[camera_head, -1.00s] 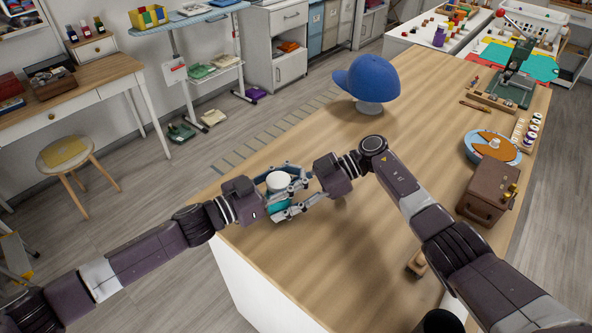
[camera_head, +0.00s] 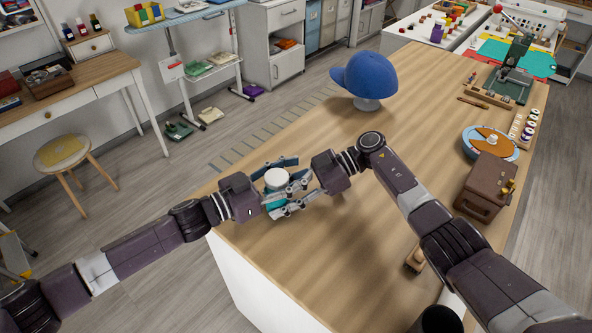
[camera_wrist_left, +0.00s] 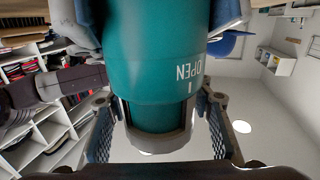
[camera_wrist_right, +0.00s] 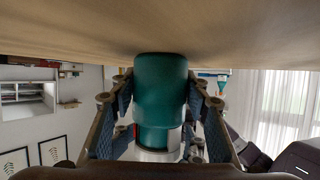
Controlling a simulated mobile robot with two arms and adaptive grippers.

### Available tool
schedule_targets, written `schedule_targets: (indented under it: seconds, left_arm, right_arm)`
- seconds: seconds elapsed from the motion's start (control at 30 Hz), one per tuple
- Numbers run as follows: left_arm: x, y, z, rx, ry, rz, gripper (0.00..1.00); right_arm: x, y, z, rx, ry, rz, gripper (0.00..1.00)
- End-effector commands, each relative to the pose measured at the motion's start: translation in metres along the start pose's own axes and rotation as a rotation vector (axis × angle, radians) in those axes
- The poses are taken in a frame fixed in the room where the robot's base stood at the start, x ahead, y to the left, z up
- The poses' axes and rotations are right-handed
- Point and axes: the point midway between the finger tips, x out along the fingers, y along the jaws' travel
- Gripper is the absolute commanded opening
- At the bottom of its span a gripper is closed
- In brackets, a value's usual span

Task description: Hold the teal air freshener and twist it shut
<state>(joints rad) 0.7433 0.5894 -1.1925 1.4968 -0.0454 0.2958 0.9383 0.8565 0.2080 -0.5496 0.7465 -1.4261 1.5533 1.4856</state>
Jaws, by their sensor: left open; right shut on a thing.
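The teal air freshener (camera_head: 287,208) stands about upright between my two grippers, over the near left end of the wooden table. Its round white part shows on top. In the left wrist view the teal body (camera_wrist_left: 150,60) bears an upside-down "OPEN" and a short white mark, with a pale collar below. My left gripper (camera_wrist_left: 160,115) is open, its fingers on either side of the collar end. My right gripper (camera_wrist_right: 158,110) is shut on the air freshener from the opposite side. The fingers of both overlap in the head view, hiding much of the body.
A blue cap (camera_head: 368,76) sits on a stand farther back on the table (camera_head: 400,130). A brown box (camera_head: 486,186) and a blue round dish (camera_head: 489,143) are at the right edge. The table's middle is clear.

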Motion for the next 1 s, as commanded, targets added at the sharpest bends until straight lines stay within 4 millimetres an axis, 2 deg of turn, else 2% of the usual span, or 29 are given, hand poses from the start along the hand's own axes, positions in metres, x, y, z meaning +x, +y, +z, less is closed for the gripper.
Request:
schedule_targets:
  seconds: [0.13,0.27,0.5,0.7,0.83,1.0]
  left_arm:
    - [-0.003,0.000,-0.001,0.001,0.001,0.000,0.44]
    - [-0.018,-0.001,0.000,0.001,-0.001,-0.001,0.44]
    - [-0.068,-0.001,0.001,-0.001,-0.003,-0.003,0.44]
    - [-0.103,-0.001,0.001,0.000,-0.003,-0.001,0.44]
    - [-0.115,-0.001,0.001,-0.001,-0.001,-0.001,0.44]
    - [-0.120,0.000,0.000,-0.001,0.000,0.000,0.44]
  right_arm:
    - [0.000,0.000,-0.001,0.000,0.001,-0.001,0.14]
    - [0.000,0.000,-0.001,0.000,0.001,-0.001,0.14]
    - [0.001,0.000,0.000,0.000,0.000,-0.001,0.14]
    - [0.001,0.000,0.000,0.000,0.000,-0.001,0.14]
    - [0.001,0.000,0.000,0.000,0.000,-0.001,0.14]
    - [0.000,0.000,0.000,0.000,0.000,-0.001,0.14]
